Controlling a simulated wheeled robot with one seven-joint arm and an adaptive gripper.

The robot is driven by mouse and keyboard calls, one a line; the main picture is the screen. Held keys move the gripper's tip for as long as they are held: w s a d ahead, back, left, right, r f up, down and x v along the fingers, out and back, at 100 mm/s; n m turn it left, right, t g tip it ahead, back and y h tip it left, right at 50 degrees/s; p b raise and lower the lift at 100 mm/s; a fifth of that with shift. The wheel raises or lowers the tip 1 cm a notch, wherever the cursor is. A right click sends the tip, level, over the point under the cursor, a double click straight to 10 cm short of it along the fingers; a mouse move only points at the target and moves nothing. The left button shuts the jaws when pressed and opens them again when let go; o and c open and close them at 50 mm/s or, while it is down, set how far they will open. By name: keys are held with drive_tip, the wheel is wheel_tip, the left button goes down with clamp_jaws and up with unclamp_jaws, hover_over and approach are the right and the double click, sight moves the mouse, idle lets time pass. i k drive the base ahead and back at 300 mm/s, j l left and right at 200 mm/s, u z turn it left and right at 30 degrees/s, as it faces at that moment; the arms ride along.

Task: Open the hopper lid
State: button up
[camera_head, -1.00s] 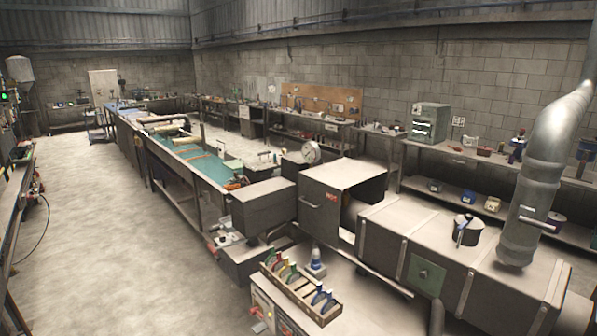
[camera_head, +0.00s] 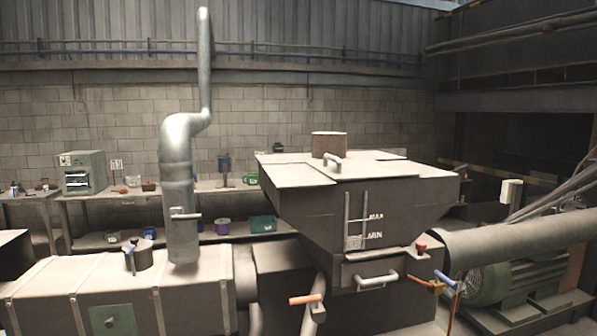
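The hopper (camera_head: 312,208) is a dark funnel-shaped bin at right of centre in the head view, with a level gauge marked MAX and MIN on its front. Its lid (camera_head: 300,173) lies flat on the top as a pale panel and looks closed. A curved bar handle (camera_head: 332,159) stands on the top near the middle. A short round cap or stub (camera_head: 329,145) stands behind that handle. A lower handle (camera_head: 377,281) is on the box under the hopper. My gripper is not in view.
A large horizontal pipe (camera_head: 510,240) and a green motor (camera_head: 490,283) are on the right. An orange-handled lever (camera_head: 306,299) sticks out low in front. A workbench (camera_head: 110,192) runs along the back wall.

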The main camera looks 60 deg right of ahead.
sight(337, 169)
drive_tip(key=z, duration=2.4)
